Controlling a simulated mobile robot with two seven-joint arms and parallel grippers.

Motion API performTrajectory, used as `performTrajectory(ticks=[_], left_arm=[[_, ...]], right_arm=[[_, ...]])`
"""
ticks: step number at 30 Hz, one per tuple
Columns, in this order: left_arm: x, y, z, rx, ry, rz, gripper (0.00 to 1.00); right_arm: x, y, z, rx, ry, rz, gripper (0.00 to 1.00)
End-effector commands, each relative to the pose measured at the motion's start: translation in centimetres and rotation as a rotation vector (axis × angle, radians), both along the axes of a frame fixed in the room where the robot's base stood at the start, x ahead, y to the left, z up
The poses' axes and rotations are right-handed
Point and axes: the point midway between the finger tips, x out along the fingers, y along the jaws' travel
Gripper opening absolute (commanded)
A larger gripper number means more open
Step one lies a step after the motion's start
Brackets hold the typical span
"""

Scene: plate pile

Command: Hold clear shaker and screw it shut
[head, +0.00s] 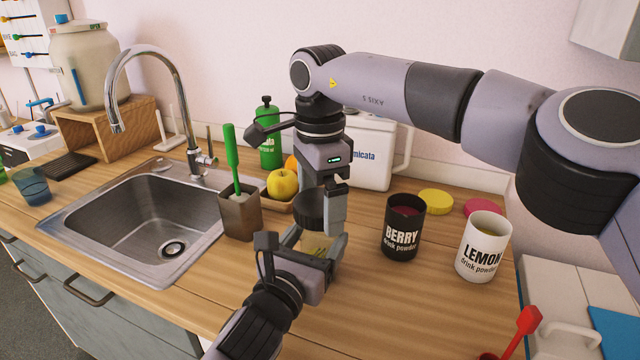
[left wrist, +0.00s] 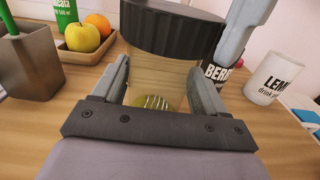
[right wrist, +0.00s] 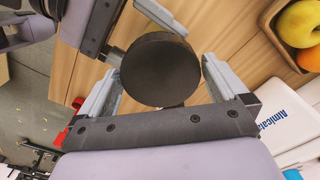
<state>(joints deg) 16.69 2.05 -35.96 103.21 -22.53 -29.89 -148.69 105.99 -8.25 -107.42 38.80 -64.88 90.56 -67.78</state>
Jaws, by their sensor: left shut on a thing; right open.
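The clear shaker (left wrist: 165,75) stands upright between the fingers of my left gripper (head: 314,246), which is shut on it low down. A ribbed black lid (left wrist: 172,28) sits over the shaker's mouth. I cannot tell whether it is screwed tight. Something yellow-green with pale wire-like lines (left wrist: 152,102) shows at the shaker's bottom. My right gripper (head: 322,196) points down from above. Its open fingers are on either side of the lid, which shows as a round black disc (right wrist: 160,69) in the right wrist view, with gaps beside it.
The black berry tin (head: 403,228) and white lemon tin (head: 482,247) stand open to the right, with a yellow lid (head: 435,202) and a pink lid (head: 484,207) behind. A brush holder (head: 240,216), fruit tray and sink (head: 140,226) are left. A red scoop (head: 524,325) is front right.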

Motion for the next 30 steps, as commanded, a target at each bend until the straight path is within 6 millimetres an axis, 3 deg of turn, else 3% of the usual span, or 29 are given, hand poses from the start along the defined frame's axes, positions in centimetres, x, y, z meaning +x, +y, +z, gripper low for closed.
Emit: performTrajectory(ticks=[8,12,20,30], left_arm=[[0.0,0.01,-0.05,0.0,0.001,0.0,0.0],[0.01,0.02,-0.04,0.0,0.001,0.0,0.0],[0.01,0.03,-0.05,0.0,0.001,0.001,0.0],[0.02,0.03,-0.05,0.0,0.001,0.001,0.0]], right_arm=[[0.01,-0.01,-0.07,0.001,0.0,0.0,0.97],[0.01,-0.01,-0.05,0.001,0.0,0.0,0.51],[0.0,0.01,-0.05,0.002,0.001,-0.106,0.51],[0.0,0.02,-0.05,0.002,0.001,-0.644,0.51]])
